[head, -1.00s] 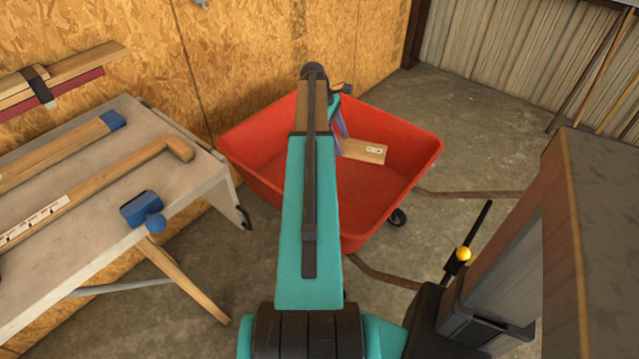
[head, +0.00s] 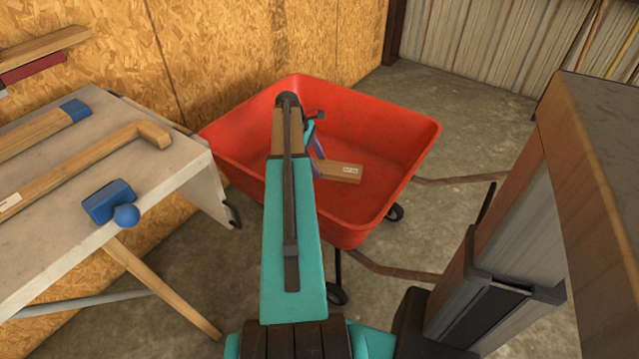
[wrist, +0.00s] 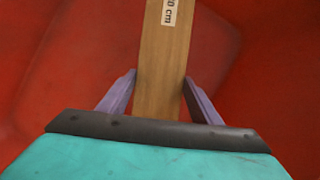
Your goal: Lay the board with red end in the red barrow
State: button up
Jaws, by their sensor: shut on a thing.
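The red barrow (head: 400,125) stands in the middle of the head view, and its red inside fills the background of the wrist view (wrist: 50,60). My gripper (wrist: 160,88) is shut on a wooden board (wrist: 163,55), with one purple finger on each side. In the head view the board (head: 343,172) shows over the barrow's inside, within its rim. It carries a white label reading "0 cm". No red end shows on the visible part; the rest is hidden by my gripper and arm. I cannot tell whether the board touches the barrow floor.
A grey bench (head: 170,190) at left holds a board with a blue end (head: 74,109), a hooked wooden piece (head: 90,165) and a blue clamp-like thing (head: 110,202). Concrete floor (head: 450,130) is clear right of the barrow.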

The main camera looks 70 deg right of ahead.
jog(key=shift+w+f+b, duration=0.1)
jog(key=shift+f+b, duration=0.2)
jog(key=shift+f, duration=0.6)
jog(key=b, duration=0.1)
send_over(321, 194)
jog(key=w, duration=0.2)
jog(key=shift+s+f, duration=0.15)
jog(key=shift+f, duration=1.4)
jog(key=shift+s+f, duration=0.1)
jog(key=shift+f, duration=1.45)
jog(key=shift+f+b, duration=0.55)
jog(key=shift+f, duration=1.35)
jog(key=o, duration=1.3)
jog(key=shift+f, duration=0.1)
jog(key=shift+o, duration=0.2)
